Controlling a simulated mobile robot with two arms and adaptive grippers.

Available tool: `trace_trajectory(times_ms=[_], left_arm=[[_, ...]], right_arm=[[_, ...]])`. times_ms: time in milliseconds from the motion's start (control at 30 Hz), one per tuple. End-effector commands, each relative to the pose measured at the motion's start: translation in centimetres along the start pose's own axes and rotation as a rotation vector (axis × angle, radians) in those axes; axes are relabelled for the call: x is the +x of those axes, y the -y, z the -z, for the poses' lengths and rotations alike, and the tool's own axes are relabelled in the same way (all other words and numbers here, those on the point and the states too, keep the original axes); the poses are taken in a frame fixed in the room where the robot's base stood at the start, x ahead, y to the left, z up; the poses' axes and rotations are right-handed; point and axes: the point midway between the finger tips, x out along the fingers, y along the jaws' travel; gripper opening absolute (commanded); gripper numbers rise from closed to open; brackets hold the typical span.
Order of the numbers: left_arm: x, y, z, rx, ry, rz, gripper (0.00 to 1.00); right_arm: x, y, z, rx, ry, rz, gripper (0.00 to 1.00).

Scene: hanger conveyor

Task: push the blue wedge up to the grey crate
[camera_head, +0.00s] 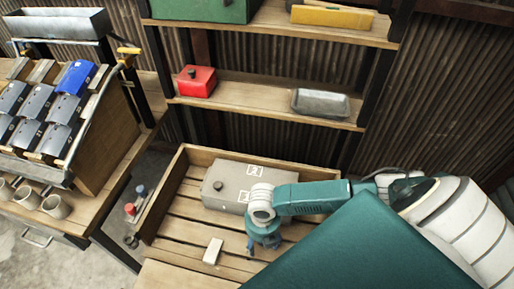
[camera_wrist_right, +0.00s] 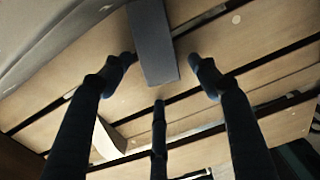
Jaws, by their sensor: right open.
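The grey crate (camera_head: 225,187), a box with a dark knob and white labels, sits on the slatted wooden pallet. My right gripper (camera_head: 263,244) is open, pointing down just in front of the crate. In the right wrist view, a dark blue-grey block (camera_wrist_right: 153,45), apparently the blue wedge, lies on the slats between and beyond the open fingers (camera_wrist_right: 160,85). A grey surface at upper left, likely the crate (camera_wrist_right: 45,35), is close to its far end; I cannot tell whether they touch. The gripper hides the block in the head view. My left gripper is not in view.
A cream block (camera_head: 212,251) stands on the pallet (camera_head: 185,213), left of my right gripper. Raised boards edge the pallet. Shelves behind hold a red box (camera_head: 196,81) and a grey tray (camera_head: 320,103). A rack with blue and dark cases stands at left.

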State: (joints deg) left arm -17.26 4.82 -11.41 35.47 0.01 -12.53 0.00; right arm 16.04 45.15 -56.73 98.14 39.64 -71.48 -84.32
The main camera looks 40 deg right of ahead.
Motion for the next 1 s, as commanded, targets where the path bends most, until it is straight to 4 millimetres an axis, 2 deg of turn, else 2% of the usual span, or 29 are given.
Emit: trace_trajectory(times_ms=[167, 400, 600, 800, 1000], left_arm=[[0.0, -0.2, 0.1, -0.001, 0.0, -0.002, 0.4], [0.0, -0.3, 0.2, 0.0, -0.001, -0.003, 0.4], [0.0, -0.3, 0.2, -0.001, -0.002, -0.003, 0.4], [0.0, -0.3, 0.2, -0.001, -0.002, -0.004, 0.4], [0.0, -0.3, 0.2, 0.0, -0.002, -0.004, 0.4]], right_arm=[[-2.2, -0.1, -0.2, -0.001, 0.002, -0.003, 0.61], [-7.4, -0.1, -0.2, 0.0, 0.003, -0.003, 0.61], [-10.6, -0.1, -0.1, 0.0, 0.002, -0.002, 0.61], [-11.8, 0.0, -0.1, 0.0, 0.003, -0.001, 0.61], [-11.9, 0.0, -0.1, 0.001, 0.002, 0.0, 0.61]])
